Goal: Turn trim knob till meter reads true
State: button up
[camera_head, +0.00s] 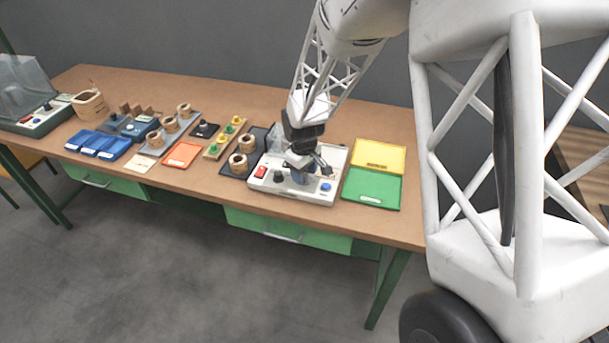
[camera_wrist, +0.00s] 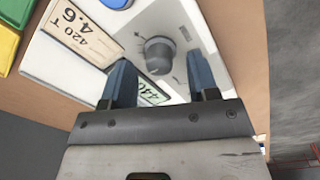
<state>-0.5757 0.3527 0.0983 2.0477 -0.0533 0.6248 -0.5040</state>
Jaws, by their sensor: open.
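A white instrument box (camera_head: 296,196) stands near the table's front edge, below my gripper. In the wrist view, a dark grey round knob (camera_wrist: 158,55) with a few marks around it sits on its pale panel. My gripper (camera_wrist: 159,62) is open; its two blue-grey fingers stand on either side of the knob in the picture, and I see no contact. A greenish meter display (camera_wrist: 153,93) lies partly behind the left finger; it seems to show "440", with part hidden. A label (camera_wrist: 80,35) reads "420 T" and "4.6".
The box also has a blue button (camera_head: 326,187) and a red switch (camera_head: 261,172). Green (camera_head: 371,190) and yellow (camera_head: 378,155) trays lie to the right. A dark tray (camera_head: 233,165) with wound coils is to the left, with more trays and parts beyond.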

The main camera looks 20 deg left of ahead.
jog(key=shift+f, duration=0.85)
jog(key=c, duration=0.9)
